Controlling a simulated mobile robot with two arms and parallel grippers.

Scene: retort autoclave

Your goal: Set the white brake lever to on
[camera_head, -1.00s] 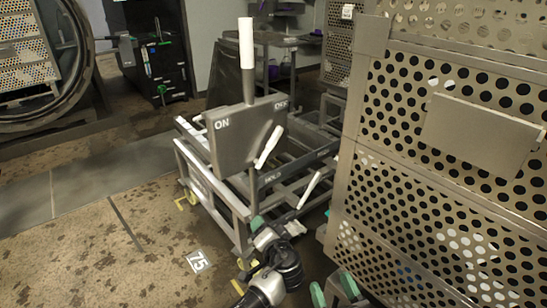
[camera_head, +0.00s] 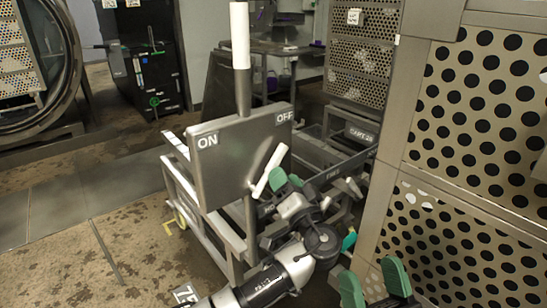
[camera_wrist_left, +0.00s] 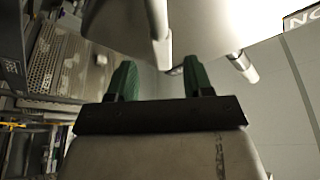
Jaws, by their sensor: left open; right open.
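The white brake lever (camera_head: 268,170) is a short bar on the front of a grey plate (camera_head: 225,165) marked ON at left and OFF at right. It tilts, with its upper end to the right, toward the OFF side. My left gripper (camera_head: 286,182) has green fingertips and is open just right of the lever, apart or barely touching; I cannot tell which. In the left wrist view my open left gripper (camera_wrist_left: 158,78) faces pale rods and the plate's underside; which rod is the lever is unclear. My right gripper (camera_head: 373,284) is open and empty at the bottom edge.
A post with a white top (camera_head: 240,35) rises behind the plate. A metal-framed cart (camera_head: 215,230) stands below it. A tall perforated cage (camera_head: 455,150) fills the right side, close to my right gripper. The floor (camera_head: 80,220) at left is clear.

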